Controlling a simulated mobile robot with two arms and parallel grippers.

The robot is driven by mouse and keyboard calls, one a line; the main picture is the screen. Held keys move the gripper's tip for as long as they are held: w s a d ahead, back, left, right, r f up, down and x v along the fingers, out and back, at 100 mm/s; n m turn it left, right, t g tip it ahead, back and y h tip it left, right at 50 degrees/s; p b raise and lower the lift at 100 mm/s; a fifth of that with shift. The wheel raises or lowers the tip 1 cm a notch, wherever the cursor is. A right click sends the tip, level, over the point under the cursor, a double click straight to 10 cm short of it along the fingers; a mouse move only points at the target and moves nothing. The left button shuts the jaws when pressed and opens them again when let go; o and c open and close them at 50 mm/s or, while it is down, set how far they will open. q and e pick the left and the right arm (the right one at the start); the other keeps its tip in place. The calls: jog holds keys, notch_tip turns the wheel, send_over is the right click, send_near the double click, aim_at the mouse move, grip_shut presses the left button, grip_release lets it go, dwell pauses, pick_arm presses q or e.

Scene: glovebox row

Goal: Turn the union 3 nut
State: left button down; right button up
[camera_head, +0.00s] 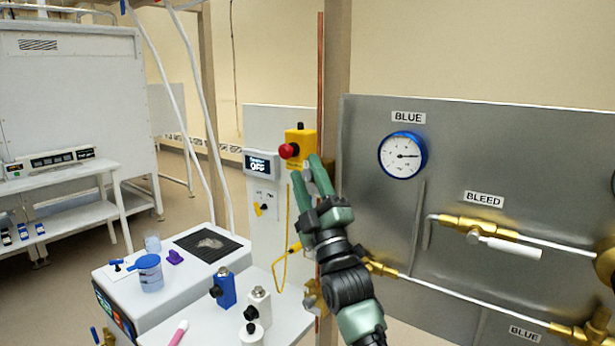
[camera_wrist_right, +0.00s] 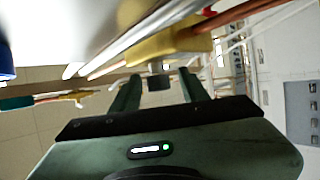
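No label reading union 3 is legible, so I cannot tell which brass fitting is its nut. Brass fittings show in the head view on the lower pipe (camera_head: 380,267), at the bleed line (camera_head: 480,227) and beside the copper pipe (camera_head: 316,297). My right gripper (camera_head: 307,166) points up, just below a yellow box with a red button (camera_head: 300,143) in the picture. In the right wrist view its two fingers (camera_wrist_right: 158,77) stand apart with nothing clearly held; a blurred yellow body (camera_wrist_right: 170,45) lies beyond them. My left gripper is out of view.
A metal panel (camera_head: 450,150) with a blue gauge (camera_head: 403,155) stands at right. A vertical copper pipe (camera_head: 320,90) runs behind my right gripper.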

jog(key=b+v, duration=0.2)
jog(key=v, duration=0.5)
jog(key=shift+s+f, duration=0.3)
jog(key=shift+d, duration=0.15)
dwell(0.4)
